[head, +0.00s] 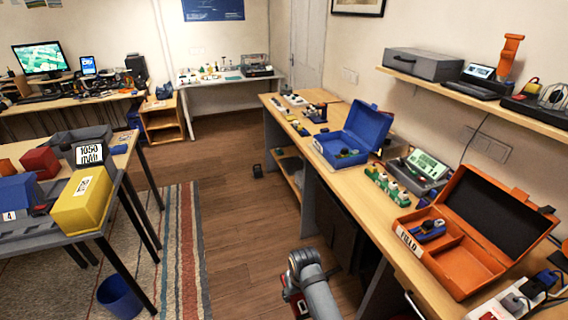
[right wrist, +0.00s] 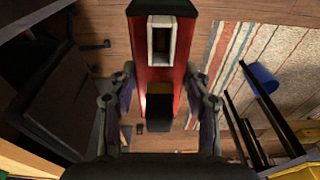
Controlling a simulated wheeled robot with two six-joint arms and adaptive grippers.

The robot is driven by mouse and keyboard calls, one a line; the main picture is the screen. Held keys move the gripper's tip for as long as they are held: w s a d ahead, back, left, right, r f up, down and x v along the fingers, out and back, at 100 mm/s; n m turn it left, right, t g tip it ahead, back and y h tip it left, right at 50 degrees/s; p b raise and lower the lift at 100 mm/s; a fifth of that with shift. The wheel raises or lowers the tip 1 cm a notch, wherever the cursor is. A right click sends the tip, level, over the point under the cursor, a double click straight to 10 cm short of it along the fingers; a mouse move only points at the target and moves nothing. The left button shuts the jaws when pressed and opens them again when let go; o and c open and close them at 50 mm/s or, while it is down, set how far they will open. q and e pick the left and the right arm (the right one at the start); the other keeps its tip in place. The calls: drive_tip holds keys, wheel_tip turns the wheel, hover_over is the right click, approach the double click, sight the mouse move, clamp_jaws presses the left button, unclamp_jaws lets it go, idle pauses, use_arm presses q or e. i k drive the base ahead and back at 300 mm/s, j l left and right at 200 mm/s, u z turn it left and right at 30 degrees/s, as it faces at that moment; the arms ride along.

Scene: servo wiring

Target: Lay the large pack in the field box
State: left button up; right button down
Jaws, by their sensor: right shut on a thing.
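My right gripper (right wrist: 160,92) is shut on a long red pack (right wrist: 182,88) with dark ends and a pale rectangular frame on its face; it looks like the large pack. In the head view my right arm shows at the bottom middle, and a bit of the red pack (head: 297,304) shows beside it, over the floor and left of the bench. The orange field box (head: 478,284), marked FIELD, stands open on the right bench, its lid tilted back. A blue and dark item (head: 430,230) lies in its far-left compartment; the larger front compartment looks empty. My left gripper is out of view.
On the right bench (head: 345,180) are an open blue case (head: 352,140), green-topped items and a screen device (head: 425,165); a power strip (head: 510,302) lies right of the field box. The left table holds a yellow box (head: 82,203). A blue bin (head: 120,297) stands on the floor.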

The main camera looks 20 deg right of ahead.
sight(457, 267)
drive_tip(key=k+l+z, duration=0.15)
drive_tip(key=k+z, duration=0.2)
drive_tip(key=k+l+z, duration=0.35)
drive_tip(key=k, duration=0.15)
drive_tip(key=k+l+z, duration=0.35)
drive_tip(key=j, duration=0.1)
